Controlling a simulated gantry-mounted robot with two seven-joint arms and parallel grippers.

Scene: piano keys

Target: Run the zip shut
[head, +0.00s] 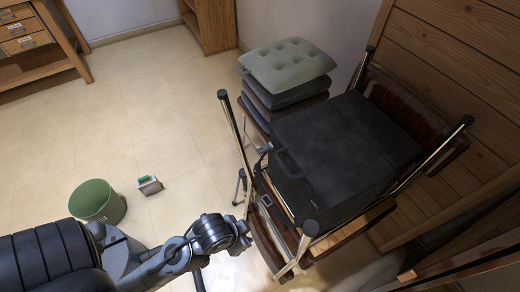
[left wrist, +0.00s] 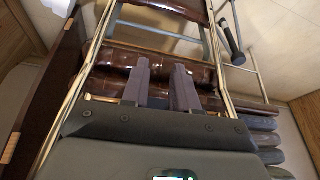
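A flat black case (head: 335,150) lies on a metal-posted rack or seat in the right half of the head view. A dark handle (head: 284,163) shows at its left side. A small light mark (head: 311,192) sits near its front edge; I cannot tell whether it is the zip's pull, and no zip line can be made out. My left gripper (left wrist: 162,66) is open and empty in the left wrist view, its two fingers apart in front of brown padded leather (left wrist: 170,52). In the head view my left arm reaches the rack's lower left corner, apart from the case. My right gripper is not in view.
Metal posts (head: 235,130) with dark caps stand around the case. Stacked cushions (head: 288,66) stand behind it, and a wooden panel wall (head: 465,60) is at the right. A green bin (head: 97,201) and a small green-and-white item (head: 149,185) stand on the open tiled floor.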

